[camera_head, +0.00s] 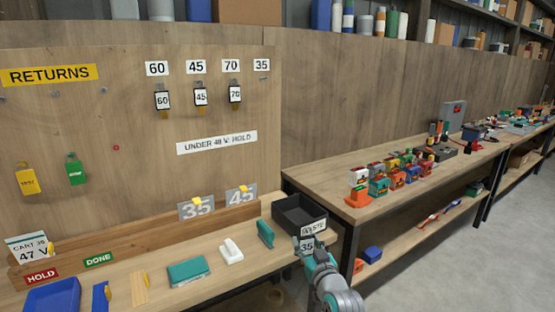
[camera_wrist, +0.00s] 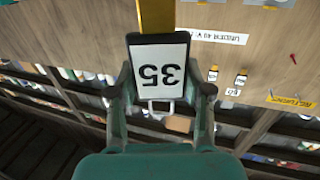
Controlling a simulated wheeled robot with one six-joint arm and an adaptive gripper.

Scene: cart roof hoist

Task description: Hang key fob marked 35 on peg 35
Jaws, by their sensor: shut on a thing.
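The key fob marked 35 (camera_wrist: 160,72) is black with a white label. It fills the middle of the wrist view with its number upside down. A wire loop shows at its lower edge and a yellow tab at its top. My gripper (camera_wrist: 160,88) is shut on the fob's sides. In the head view my gripper (camera_head: 307,241) holds it at the bench's right end, in front of the black tray. Peg 35 (camera_head: 264,78) is a small bare peg under the 35 label (camera_head: 262,65), at the board's upper right.
Fobs 60 (camera_head: 163,101), 45 (camera_head: 201,97) and 70 (camera_head: 235,94) hang left of peg 35. A black tray (camera_head: 283,209) and a wooden ledge (camera_head: 150,232) with grey 35 and 45 plates stand below the board (camera_head: 120,135). The board around peg 35 is clear.

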